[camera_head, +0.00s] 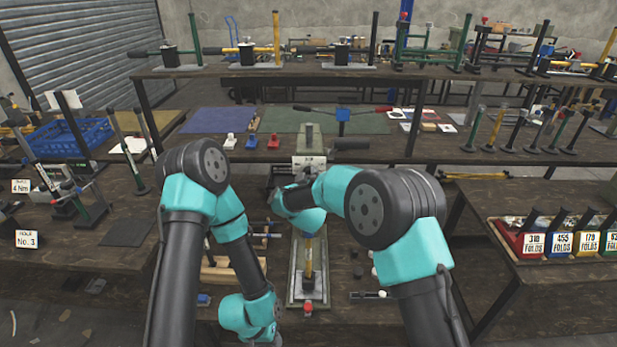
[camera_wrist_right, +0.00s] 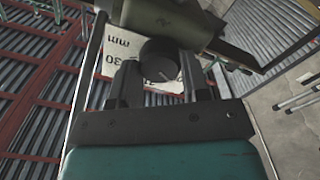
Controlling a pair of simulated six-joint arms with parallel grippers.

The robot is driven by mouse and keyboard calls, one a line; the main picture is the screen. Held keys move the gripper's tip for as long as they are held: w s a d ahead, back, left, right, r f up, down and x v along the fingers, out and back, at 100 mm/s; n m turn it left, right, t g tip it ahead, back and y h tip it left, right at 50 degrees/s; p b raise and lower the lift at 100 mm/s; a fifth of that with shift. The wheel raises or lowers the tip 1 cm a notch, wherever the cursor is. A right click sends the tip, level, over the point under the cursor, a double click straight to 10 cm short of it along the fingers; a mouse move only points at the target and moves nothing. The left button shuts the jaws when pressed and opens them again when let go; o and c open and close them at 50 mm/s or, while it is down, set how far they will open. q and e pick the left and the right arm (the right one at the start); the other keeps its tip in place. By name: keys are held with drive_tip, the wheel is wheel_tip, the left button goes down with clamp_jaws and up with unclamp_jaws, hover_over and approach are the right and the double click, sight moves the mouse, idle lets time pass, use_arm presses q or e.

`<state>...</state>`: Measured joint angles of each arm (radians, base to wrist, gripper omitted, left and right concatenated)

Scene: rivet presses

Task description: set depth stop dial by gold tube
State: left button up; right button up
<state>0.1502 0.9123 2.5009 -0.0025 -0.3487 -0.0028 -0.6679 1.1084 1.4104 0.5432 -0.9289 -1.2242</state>
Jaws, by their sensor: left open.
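The depth stop dial is a black round knob (camera_wrist_right: 160,62) on a white scale plate (camera_wrist_right: 116,52) with "mm" and "30" in the right wrist view. The fingers of my right gripper (camera_wrist_right: 162,78) lie close on both sides of the knob and appear shut on it. In the head view the right arm reaches to the upper part of the middle press (camera_head: 309,140); its forearm hides the fingers and dial there. A gold tube (camera_head: 309,255) stands upright in the press base. My left gripper (camera_head: 266,336) is low, left of the press base, open and partly hidden.
A red knob (camera_head: 308,308) is at the front of the press base. A wooden rack (camera_head: 230,272) lies to its left. Labelled bins (camera_head: 530,240) stand at right; several coloured tubes (camera_head: 520,130) stand on the back bench. A blue crate (camera_head: 65,137) is at left.

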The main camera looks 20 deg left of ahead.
drive_tip(key=o, duration=0.4)
drive_tip(key=shift+o, duration=0.2)
drive_tip(key=shift+s, duration=0.1)
drive_tip(key=v, duration=1.7)
drive_tip(key=shift+s+d, duration=0.1)
drive_tip(key=s+d+f+m+g+h, duration=0.1)
drive_tip(key=d+f+m+g, duration=0.55)
drive_tip(key=d+f, duration=1.55)
drive_tip(key=s+d+f+m+g, duration=0.2)
drive_tip(key=s+d+f+g, duration=0.3)
drive_tip(key=s+d, duration=0.3)
drive_tip(key=s+d+f+m+g, duration=0.3)
drive_tip(key=s+d+f+g, duration=0.2)
drive_tip(key=s+d, duration=0.4)
drive_tip(key=s, duration=0.4)
drive_tip(key=shift+d, duration=0.3)
